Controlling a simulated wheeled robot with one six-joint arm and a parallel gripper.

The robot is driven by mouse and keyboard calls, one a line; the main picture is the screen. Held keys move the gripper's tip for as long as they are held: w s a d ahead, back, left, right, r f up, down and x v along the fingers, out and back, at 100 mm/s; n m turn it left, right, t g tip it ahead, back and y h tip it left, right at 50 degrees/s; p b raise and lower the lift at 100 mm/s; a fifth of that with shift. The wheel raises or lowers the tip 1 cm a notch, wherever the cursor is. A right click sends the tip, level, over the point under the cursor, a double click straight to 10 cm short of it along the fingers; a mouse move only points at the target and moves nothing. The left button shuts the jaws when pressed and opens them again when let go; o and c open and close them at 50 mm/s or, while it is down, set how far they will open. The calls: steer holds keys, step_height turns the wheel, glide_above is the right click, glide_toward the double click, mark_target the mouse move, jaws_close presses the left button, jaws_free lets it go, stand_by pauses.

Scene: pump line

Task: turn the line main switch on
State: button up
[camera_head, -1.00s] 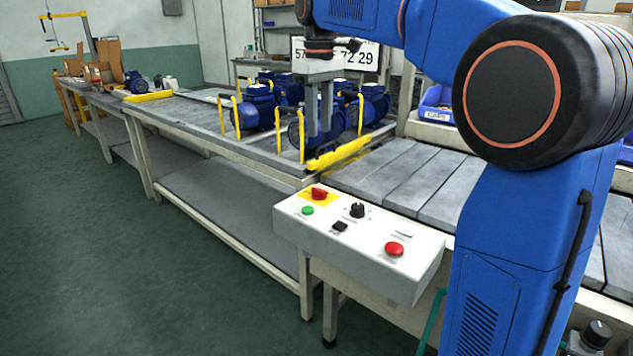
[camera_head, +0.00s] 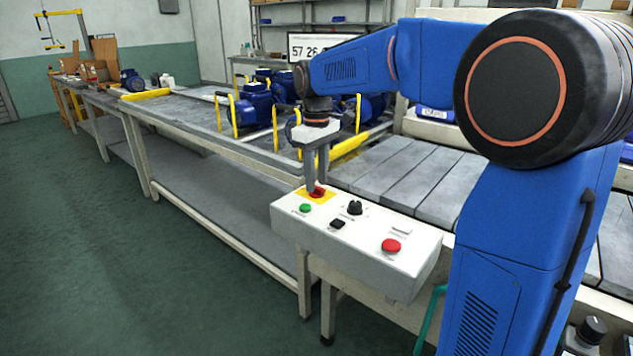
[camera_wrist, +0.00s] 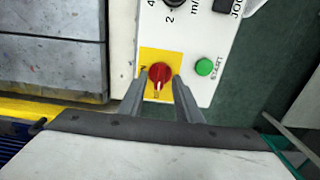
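The line main switch is a red rotary knob (camera_head: 318,192) on a yellow plate (camera_head: 303,190), at the far left corner of the white control box. In the wrist view the red knob (camera_wrist: 158,74) has a pale mark on its lower side, near a small label. My gripper (camera_head: 316,188) points straight down over it. In the wrist view my gripper's two fingers (camera_wrist: 160,80) are apart, one on each side of the knob. Whether they touch it I cannot tell. In the head view the fingers partly hide the knob.
The control box (camera_head: 420,245) also carries a green START button (camera_head: 305,208), a black selector (camera_head: 355,208), a black button (camera_head: 337,224) and a red push button (camera_head: 391,246).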

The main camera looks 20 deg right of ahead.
steer(key=shift+f, duration=0.65)
jaws_close()
